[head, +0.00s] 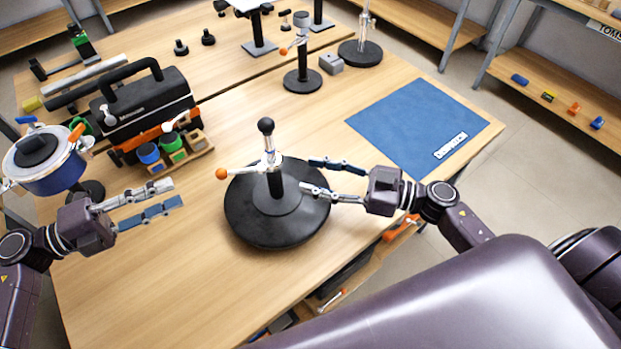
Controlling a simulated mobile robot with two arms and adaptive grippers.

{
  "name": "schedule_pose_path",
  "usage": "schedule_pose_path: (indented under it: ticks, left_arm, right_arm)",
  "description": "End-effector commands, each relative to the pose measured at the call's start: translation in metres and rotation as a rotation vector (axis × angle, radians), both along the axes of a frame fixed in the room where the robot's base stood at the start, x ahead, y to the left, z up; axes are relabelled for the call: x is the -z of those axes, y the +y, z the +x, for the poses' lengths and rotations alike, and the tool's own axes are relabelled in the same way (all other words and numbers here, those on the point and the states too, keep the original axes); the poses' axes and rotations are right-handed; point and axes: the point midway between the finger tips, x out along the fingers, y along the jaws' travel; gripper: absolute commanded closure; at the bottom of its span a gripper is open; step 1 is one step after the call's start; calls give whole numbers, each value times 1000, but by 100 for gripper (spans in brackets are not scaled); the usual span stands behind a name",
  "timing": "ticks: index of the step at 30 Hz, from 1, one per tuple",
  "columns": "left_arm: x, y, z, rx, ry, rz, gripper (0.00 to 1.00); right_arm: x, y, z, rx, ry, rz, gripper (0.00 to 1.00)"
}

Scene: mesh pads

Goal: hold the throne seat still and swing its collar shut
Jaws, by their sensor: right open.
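The throne seat (243,218) is a wide black round disc lying on the wooden table, with a post rising from its middle. A small pale collar (269,157) sits on the post below a black knob (266,125). An arm with an orange ball (221,174) sticks out to the left from the collar. My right gripper (309,175) is open, its fingertips pointing left over the disc's right part, short of the post. My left gripper (177,192) is open and empty, left of the disc, pointing right. Whether the collar is fully open cannot be told.
A blue mat (420,125) lies at the right. A black-and-orange tool case (150,100), a blue pot (50,170) and a wooden holder with small cups (185,152) stand at the left. Smaller stands (302,80) are behind. The table in front is clear.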

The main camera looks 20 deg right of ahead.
Motion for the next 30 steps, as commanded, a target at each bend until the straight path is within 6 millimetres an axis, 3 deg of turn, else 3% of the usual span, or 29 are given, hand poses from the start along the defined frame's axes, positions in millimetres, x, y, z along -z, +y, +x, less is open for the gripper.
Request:
schedule_pose_path:
  ticks: [6,18,30]
  left_arm:
    - [0,0,0,0,0,0,71]
    - [0,0,0,0,0,0,71]
    - [0,0,0,0,0,0,71]
  right_arm:
    - [-7,26,-6,-54,-1,20,56]
    - [-7,73,26,-53,-3,20,56]
    - [-6,84,34,-52,0,18,56]
